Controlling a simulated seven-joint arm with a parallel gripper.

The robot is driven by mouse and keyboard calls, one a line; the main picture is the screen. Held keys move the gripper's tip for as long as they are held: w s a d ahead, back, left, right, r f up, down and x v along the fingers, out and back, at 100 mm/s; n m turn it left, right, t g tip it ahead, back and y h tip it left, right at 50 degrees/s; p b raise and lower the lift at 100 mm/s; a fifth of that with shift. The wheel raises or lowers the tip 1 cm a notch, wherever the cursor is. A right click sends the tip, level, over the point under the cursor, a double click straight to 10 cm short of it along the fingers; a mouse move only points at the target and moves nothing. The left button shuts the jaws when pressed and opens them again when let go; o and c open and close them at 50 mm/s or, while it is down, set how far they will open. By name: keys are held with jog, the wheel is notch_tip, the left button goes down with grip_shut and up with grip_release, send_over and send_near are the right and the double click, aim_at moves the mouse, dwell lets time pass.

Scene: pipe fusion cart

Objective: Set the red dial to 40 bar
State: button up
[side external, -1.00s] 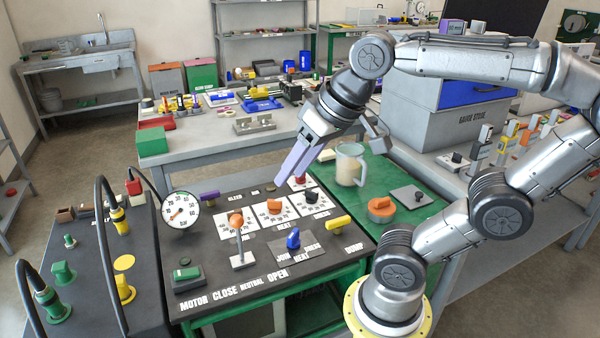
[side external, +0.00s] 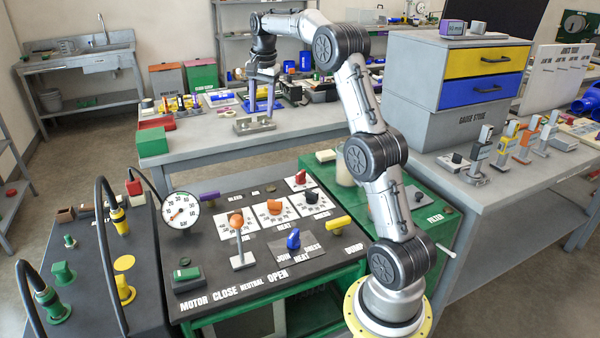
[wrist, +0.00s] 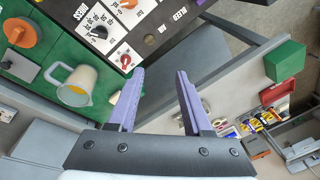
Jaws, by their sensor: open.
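The small red dial (side external: 300,178) sits on a white scale card at the back of the dark control panel (side external: 215,262), behind an orange dial (side external: 274,206) and a black dial (side external: 311,196). Its pointer setting is too small to read. In the wrist view the red dial (wrist: 126,61) shows left of my fingers, next to the black dial (wrist: 98,32). My gripper (side external: 261,110) has purple fingers and hangs over the rear grey bench, well away from the dial. In the wrist view my gripper (wrist: 160,72) is open and nothing is between the fingers.
A round gauge (side external: 180,211) stands at the panel's left. A lever with an orange knob (side external: 236,220) rises from the panel. A pale jug (wrist: 76,85) stands on the green top beside the panel, largely behind my arm in the side view. A grey bracket (side external: 254,124) lies below my gripper.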

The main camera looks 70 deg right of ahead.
jog(key=s+d+f+m+g, duration=0.1)
jog(key=s+d+f+m, duration=0.1)
jog(key=d+f, duration=0.55)
jog(key=y, duration=0.1)
send_over(300, 172)
notch_tip(300, 172, down, 7)
jog(key=shift+m+g, duration=0.4)
notch_tip(300, 172, down, 13)
jog(key=shift+a+f, duration=0.1)
jog(key=shift+a, duration=0.05)
jog(key=shift+c, duration=0.3)
grip_shut()
